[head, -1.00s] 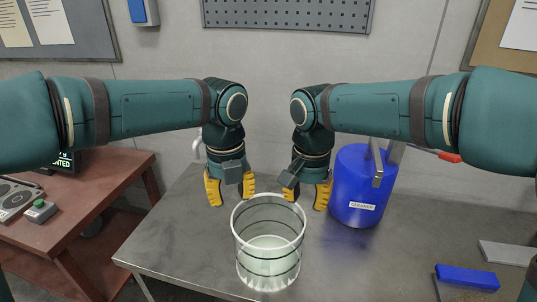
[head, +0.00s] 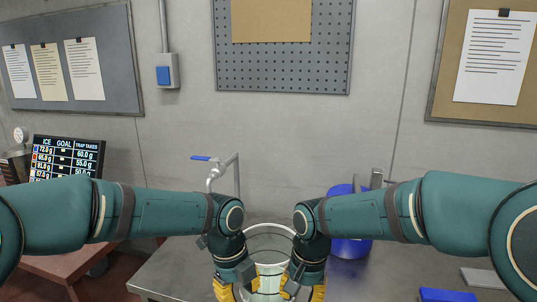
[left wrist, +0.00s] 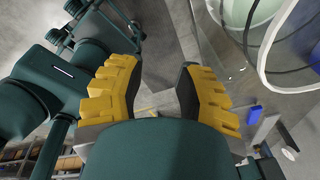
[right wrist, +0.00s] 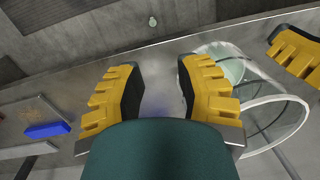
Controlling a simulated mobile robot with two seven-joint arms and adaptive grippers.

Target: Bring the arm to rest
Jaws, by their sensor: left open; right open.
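My left gripper (head: 236,288) hangs low in the head view, at the left side of a clear glass cylinder. In the left wrist view its yellow-padded fingers (left wrist: 160,80) stand apart with nothing between them. My right gripper (head: 305,288) hangs at the cylinder's right side. In the right wrist view its fingers (right wrist: 158,75) are also apart and empty. The cylinder (head: 270,236) is partly hidden behind both wrists in the head view. It also shows in the left wrist view (left wrist: 270,68) and the right wrist view (right wrist: 282,118), beside the fingers.
A blue bucket (head: 349,247) stands on the grey bench behind my right forearm. A blue block (head: 447,296) lies at the right. A tap with a blue lever (head: 202,158) rises at the back. A screen (head: 68,158) stands at the left. The bench's right part has bare space.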

